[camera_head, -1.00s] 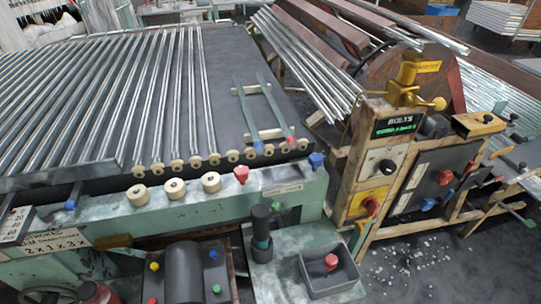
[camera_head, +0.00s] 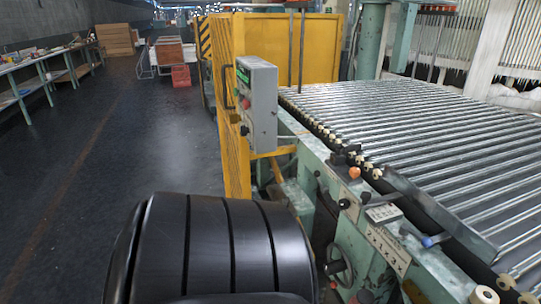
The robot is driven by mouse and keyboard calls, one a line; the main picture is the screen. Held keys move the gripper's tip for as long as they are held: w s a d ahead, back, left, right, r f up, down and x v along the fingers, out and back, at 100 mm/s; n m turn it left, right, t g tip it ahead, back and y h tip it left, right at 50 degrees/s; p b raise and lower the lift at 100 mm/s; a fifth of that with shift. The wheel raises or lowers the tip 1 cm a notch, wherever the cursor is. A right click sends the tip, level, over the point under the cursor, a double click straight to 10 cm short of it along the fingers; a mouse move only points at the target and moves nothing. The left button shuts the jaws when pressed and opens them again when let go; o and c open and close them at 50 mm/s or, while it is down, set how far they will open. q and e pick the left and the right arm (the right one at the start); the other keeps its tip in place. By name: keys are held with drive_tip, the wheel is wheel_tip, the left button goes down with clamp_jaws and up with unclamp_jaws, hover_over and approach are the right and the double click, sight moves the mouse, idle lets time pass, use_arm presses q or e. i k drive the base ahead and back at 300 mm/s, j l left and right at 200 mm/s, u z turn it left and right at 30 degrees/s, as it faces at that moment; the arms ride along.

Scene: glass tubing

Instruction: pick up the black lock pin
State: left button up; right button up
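I cannot make out the black lock pin for certain in this view. Several small black knobs and handles (camera_head: 345,203) sit on the near side of the green roller machine (camera_head: 318,150), too small to tell apart. Neither of my grippers is in view.
A grey control box (camera_head: 262,105) is mounted by a yellow guard fence (camera_head: 232,130). A table of metal rollers (camera_head: 430,120) fills the right. The dark floor (camera_head: 120,150) at left is open. Workbenches (camera_head: 45,75) line the left wall; a red crate (camera_head: 181,76) stands farther back.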

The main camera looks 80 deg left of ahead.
sight(286, 201)
drive_tip(key=u, duration=1.75)
